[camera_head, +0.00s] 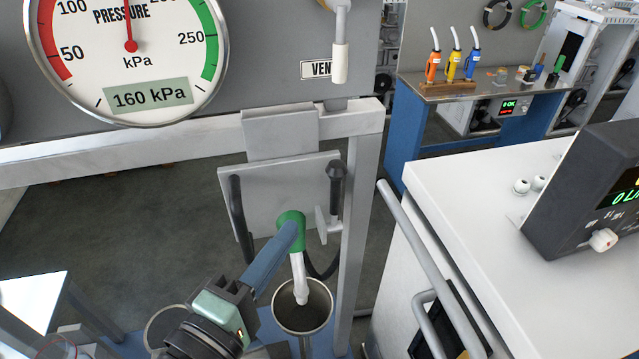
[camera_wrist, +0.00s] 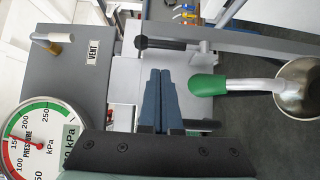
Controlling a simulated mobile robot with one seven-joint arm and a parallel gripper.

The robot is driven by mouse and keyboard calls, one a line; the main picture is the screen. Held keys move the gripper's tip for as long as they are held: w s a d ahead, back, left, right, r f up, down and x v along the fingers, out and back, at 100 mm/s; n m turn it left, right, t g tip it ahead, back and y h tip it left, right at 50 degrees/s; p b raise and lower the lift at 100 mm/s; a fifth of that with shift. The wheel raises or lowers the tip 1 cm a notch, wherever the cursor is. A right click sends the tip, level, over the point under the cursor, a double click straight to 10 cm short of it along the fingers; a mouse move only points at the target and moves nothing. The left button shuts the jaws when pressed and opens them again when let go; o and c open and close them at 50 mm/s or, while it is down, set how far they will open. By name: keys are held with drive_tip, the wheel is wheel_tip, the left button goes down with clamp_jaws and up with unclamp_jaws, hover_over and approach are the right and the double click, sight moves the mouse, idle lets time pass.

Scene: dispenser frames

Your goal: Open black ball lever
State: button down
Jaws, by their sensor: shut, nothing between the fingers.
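The black ball lever (camera_head: 336,188) stands upright at the right side of a grey plate, with its black ball at the top. In the wrist view the lever (camera_wrist: 165,44) lies across the picture ahead of the fingertips, its ball at the left end. My gripper (camera_head: 293,228) is shut and empty, its blue fingers pressed together; it also shows in the wrist view (camera_wrist: 160,72). The fingers are apart from the lever. In the head view the tips overlap a green-ended spout (camera_head: 291,218); whether they touch is unclear.
The pale spout points into a metal cup (camera_head: 318,311). A black hose hangs left of the plate. A pressure gauge (camera_head: 126,45) reads 160 kPa. A VENT label (camera_head: 317,68) sits by a white-tipped lever (camera_head: 340,62). A white cabinet (camera_head: 480,190) with a rail stands at right.

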sight(335, 197)
drive_tip(key=shift+w, duration=0.1)
drive_tip(key=p+x, duration=0.4)
drive_tip(key=x, duration=0.6)
drive_tip(key=shift+f+b, duration=0.1)
drive_tip(key=shift+b, duration=0.4)
